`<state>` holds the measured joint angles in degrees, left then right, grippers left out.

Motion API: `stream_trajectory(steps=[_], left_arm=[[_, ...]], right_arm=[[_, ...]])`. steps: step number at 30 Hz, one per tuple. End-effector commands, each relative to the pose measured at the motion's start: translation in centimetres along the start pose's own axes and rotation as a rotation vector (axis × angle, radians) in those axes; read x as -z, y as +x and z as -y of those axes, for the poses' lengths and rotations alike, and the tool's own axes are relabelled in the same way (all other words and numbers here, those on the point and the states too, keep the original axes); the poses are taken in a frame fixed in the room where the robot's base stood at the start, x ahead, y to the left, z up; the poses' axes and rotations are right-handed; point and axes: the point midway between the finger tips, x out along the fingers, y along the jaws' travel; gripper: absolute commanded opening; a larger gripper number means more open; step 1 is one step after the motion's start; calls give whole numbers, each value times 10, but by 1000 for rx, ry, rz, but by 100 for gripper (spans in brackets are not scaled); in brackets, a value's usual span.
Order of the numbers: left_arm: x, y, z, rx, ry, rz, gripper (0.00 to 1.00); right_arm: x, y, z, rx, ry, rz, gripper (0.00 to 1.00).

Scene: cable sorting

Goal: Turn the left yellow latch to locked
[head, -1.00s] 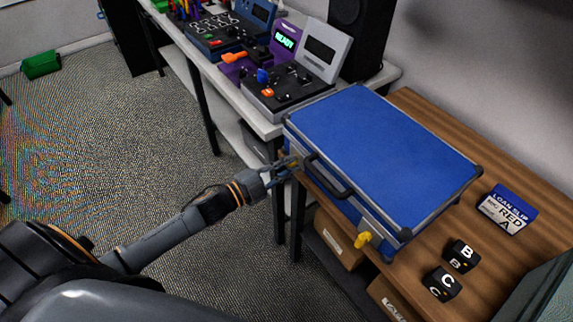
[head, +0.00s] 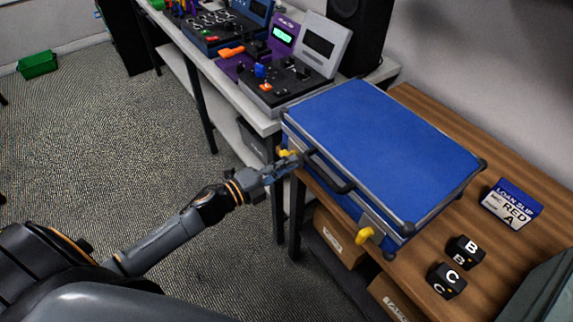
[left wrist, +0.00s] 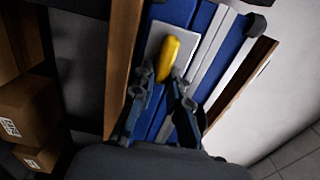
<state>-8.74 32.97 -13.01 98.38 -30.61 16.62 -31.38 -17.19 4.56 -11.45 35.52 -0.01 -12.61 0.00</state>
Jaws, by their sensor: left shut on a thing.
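A closed blue case (head: 375,150) with metal edges lies on the wooden bench. The left yellow latch (head: 285,153) is on the case's front side, near its left corner. My left gripper (head: 291,160) is at this latch. In the left wrist view the latch (left wrist: 168,58) stands tilted on a grey plate, its lower end between the fingertips (left wrist: 163,78), which are shut on it. The other yellow latch (head: 364,235) hangs on the case front at the right. My right gripper is not in view.
A black handle (head: 328,172) sits on the case front between the latches. A loan slip (head: 512,203) and black blocks marked B (head: 466,250) and C (head: 447,280) lie right of the case. Consoles (head: 275,80) stand on the bench behind left.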

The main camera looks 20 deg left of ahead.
Motion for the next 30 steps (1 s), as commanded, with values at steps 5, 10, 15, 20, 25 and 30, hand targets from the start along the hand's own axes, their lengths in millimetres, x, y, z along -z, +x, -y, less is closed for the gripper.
stream_trajectory(steps=[5,10,15,20,25,30], left_arm=[[1,0,-1,-1,6,-2,0],[1,0,-1,-2,6,-2,0],[1,0,-1,-2,5,-2,38],[0,0,-1,-1,5,-1,38],[0,-2,-1,-1,4,0,38],[0,-18,-2,-5,2,1,38]], right_arm=[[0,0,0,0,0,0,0],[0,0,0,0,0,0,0],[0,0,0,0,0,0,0],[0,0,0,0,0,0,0],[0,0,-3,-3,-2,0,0],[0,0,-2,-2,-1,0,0]])
